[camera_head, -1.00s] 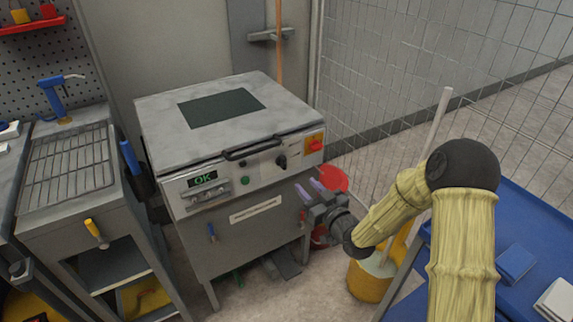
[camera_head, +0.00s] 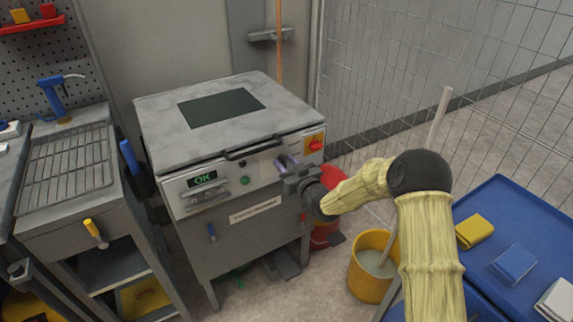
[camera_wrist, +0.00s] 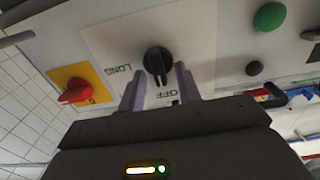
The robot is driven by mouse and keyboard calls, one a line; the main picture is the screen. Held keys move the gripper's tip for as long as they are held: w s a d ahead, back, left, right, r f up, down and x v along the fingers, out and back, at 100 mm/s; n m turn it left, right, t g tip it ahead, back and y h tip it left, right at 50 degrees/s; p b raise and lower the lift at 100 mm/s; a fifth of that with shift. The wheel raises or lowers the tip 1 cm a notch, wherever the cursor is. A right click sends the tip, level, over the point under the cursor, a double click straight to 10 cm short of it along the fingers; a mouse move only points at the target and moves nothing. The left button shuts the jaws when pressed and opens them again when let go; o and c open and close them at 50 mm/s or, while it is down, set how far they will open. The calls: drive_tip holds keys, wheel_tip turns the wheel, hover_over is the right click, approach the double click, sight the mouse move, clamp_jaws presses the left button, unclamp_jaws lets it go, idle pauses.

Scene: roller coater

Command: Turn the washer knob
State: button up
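The black washer knob (camera_wrist: 157,62) sits on a white plate marked LONG and OFF on the machine's front panel. In the head view my gripper hides the knob. My gripper (camera_wrist: 158,82) is open, with its two purple fingers either side of the knob's lower part; I cannot tell whether they touch it. In the head view my gripper (camera_head: 285,162) is at the right part of the front panel of the grey washer (camera_head: 225,112).
A red switch on a yellow plate (camera_head: 314,142) is right of the gripper. A green button (camera_head: 217,180) and an OK display (camera_head: 203,178) are to the left. A black handle (camera_head: 252,149) runs above. A yellow bucket (camera_head: 368,280) and a blue table (camera_head: 500,205) stand at the right.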

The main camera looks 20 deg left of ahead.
drive_tip(key=shift+c, duration=0.2)
clamp_jaws()
drive_tip(key=shift+m, duration=0.4)
drive_tip(key=shift+w+d+f+m+b, duration=0.1)
drive_tip(key=shift+m, duration=1.25)
drive_tip(key=shift+w+d+f+m+b, duration=0.1)
drive_tip(key=shift+m, duration=1.3)
drive_tip(key=shift+w+d+f+m+b, duration=0.1)
drive_tip(key=shift+m, duration=1.25)
drive_tip(key=shift+r, duration=0.1)
drive_tip(key=shift+o, duration=0.2)
unclamp_jaws()
